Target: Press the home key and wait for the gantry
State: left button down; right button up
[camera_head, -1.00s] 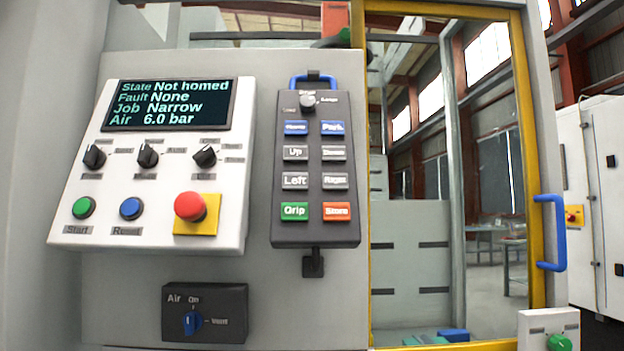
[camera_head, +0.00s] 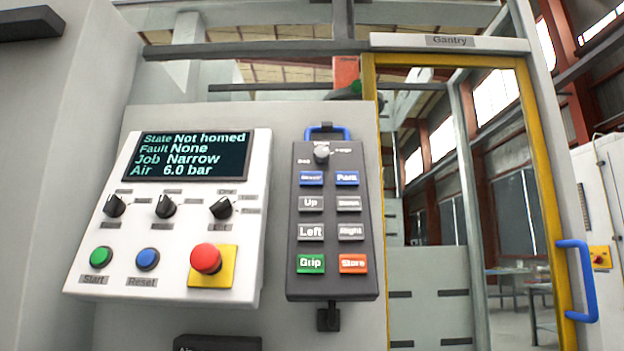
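The dark teach pendant (camera_head: 333,275) hangs by its blue handle on the grey cabinet in the middle of the view. Its top left blue key (camera_head: 311,178) is probably the home key, but its label is too blurred to read for certain. A blue Park key (camera_head: 347,178) sits beside it. The display (camera_head: 190,156) on the white panel reads State Not homed, Fault None, Job Narrow, Air 6.0 bar. The gantry itself cannot be made out; a Gantry sign (camera_head: 450,41) is above the yellow-framed door. Neither gripper is in view.
The white panel (camera_head: 110,284) carries knobs, a green Start button (camera_head: 101,257), a blue Reset button (camera_head: 147,259) and a red emergency stop (camera_head: 205,258). The yellow-framed door (camera_head: 548,220) has a protruding blue handle (camera_head: 582,282). The dark air switch plate (camera_head: 217,342) is cut off below.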

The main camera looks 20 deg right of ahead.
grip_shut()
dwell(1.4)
